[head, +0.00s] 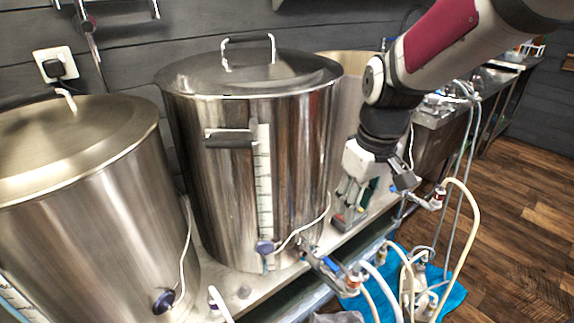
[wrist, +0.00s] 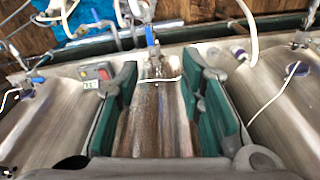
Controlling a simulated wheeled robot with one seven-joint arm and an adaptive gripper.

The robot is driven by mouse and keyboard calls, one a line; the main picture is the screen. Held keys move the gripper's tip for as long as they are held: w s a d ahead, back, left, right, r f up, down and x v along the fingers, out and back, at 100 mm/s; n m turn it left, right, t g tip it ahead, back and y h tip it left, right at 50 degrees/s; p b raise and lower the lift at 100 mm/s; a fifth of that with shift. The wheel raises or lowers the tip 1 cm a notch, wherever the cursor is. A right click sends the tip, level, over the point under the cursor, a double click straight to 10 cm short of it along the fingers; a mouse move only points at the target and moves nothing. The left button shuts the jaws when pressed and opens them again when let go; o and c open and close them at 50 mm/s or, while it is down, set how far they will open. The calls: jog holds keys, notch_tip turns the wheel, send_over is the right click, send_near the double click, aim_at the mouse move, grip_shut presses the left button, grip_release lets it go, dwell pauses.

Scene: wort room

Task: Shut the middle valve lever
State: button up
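The middle kettle (head: 290,150) is a tall steel pot with a lid. Its valve has a blue lever (head: 331,265) low on its front. In the wrist view the blue lever (wrist: 150,36) is at top centre, beyond the fingertips, and seems to point outward along the valve's pipe. My gripper (head: 352,192) hangs to the right of the middle kettle, above the valve's height. I see no contact with the lever.
Another kettle (head: 80,190) stands at left, and a third (head: 350,65) is partly behind my arm. A box with a red button (wrist: 103,72) sits between kettles. Pale hoses (head: 470,220) and a blue cloth (head: 445,290) lie in front. Wooden floor is open at right.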

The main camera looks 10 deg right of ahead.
jog(key=n+g+b, duration=0.1)
jog(key=n+b, duration=0.1)
jog(key=b, duration=0.2)
send_near(332, 264)
notch_tip(332, 264, down, 8)
jog(key=b, duration=0.3)
jog(key=shift+w+a+b, duration=0.15)
jog(key=shift+b, duration=0.2)
grip_shut()
